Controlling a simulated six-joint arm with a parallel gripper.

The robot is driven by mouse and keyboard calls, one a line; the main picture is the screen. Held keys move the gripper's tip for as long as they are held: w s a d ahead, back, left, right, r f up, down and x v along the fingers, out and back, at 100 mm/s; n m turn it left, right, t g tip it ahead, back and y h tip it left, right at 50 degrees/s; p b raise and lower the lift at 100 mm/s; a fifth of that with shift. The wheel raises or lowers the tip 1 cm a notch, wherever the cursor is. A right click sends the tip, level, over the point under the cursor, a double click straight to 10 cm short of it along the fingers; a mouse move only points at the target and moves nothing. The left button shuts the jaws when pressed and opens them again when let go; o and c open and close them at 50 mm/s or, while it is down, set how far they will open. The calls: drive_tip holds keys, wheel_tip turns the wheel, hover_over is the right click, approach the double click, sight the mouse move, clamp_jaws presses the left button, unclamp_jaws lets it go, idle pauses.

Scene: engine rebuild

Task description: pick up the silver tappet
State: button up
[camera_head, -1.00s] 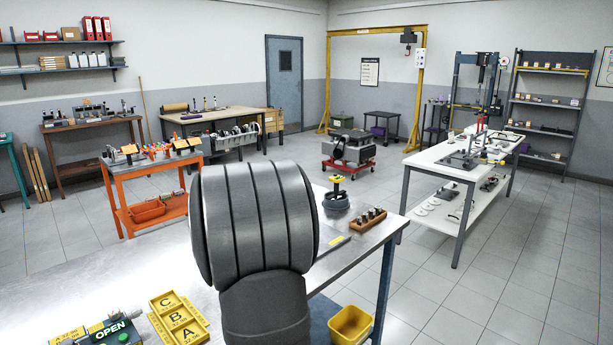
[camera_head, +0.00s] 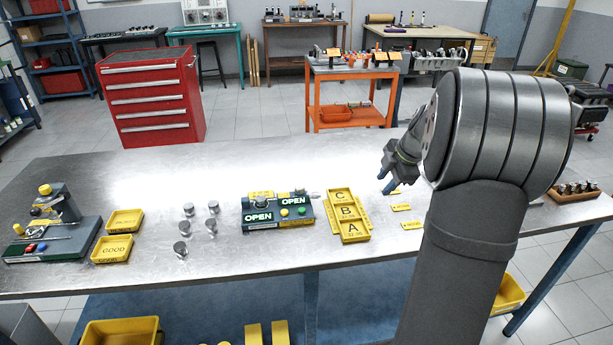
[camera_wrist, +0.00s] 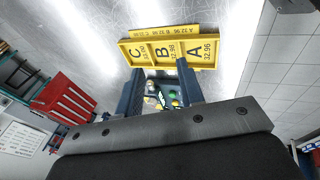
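Several silver tappets (camera_head: 185,229) stand as small metal cylinders in a loose cluster on the metal bench, left of the middle in the head view. I cannot tell which single one is meant. My gripper (camera_head: 387,181) is above the bench, well to the right of the cluster and beyond the yellow A/B/C tray (camera_head: 354,237). In the wrist view, my gripper's fingers (camera_wrist: 160,86) are apart with nothing held between them. The tappets cannot be made out in the wrist view.
A fixture with green OPEN displays (camera_head: 265,226) stands between the tappets and the A/B/C tray. Yellow bins (camera_head: 111,250), one marked GOOD, and a gauge stand (camera_head: 55,235) are left of the tappets. Small yellow labels (camera_head: 411,225) lie right of the tray. Bench behind the tappets is clear.

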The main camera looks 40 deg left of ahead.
wheel_tip(320, 180, up, 8)
drive_tip(key=f+m+g+h, duration=0.1)
drive_tip(key=m+h, duration=0.3)
drive_tip(key=m, duration=0.9)
hover_over(261, 198)
wheel_tip(261, 198, down, 10)
drive_tip(key=shift+d+f, duration=0.15)
drive_tip(key=shift+f, duration=3)
drive_tip(key=c, duration=0.7)
drive_tip(key=shift+r, duration=0.15)
